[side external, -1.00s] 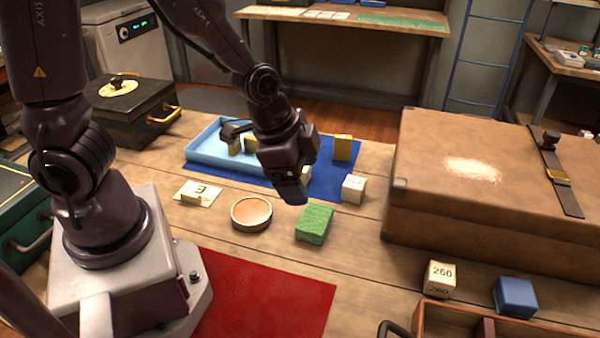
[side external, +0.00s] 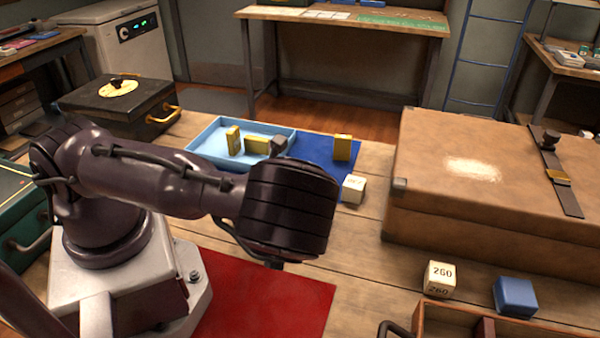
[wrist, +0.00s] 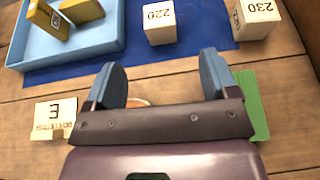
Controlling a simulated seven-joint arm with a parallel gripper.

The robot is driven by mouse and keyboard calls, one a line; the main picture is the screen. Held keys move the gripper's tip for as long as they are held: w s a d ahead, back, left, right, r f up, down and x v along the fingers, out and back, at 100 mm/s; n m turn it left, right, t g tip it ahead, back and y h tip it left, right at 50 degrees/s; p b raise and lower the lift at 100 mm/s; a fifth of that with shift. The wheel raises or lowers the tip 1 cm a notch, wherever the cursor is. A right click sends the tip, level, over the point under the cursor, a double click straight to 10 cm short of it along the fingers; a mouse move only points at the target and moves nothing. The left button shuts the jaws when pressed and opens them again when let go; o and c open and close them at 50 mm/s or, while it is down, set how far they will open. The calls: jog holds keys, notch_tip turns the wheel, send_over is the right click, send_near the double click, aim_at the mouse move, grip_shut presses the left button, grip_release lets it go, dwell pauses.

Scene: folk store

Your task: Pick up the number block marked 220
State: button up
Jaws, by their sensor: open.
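The cream number block marked 220 (wrist: 160,24) sits on the blue mat in the wrist view, at the top middle. It is ahead of my open, empty gripper (wrist: 162,74) and clear of both fingertips. The block is hidden behind my arm in the side view, where my fingers are hidden too. A similar block marked 230 (wrist: 255,19) is to its right in the wrist view. It appears to be the cream block (side external: 353,189) at the mat's right edge in the side view.
A light blue tray (wrist: 95,40) with yellow blocks (wrist: 45,20) lies left of block 220. A green block (wrist: 255,105) and a bowl (wrist: 138,101) are partly hidden by my gripper. A card (wrist: 53,118) lies at left. A large brown case (side external: 480,160) stands at right.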

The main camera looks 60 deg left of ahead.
jog(key=x, duration=1.2)
jog(key=shift+w+a+f, duration=0.2)
jog(key=shift+w+a, duration=0.05)
jog(key=c, duration=1)
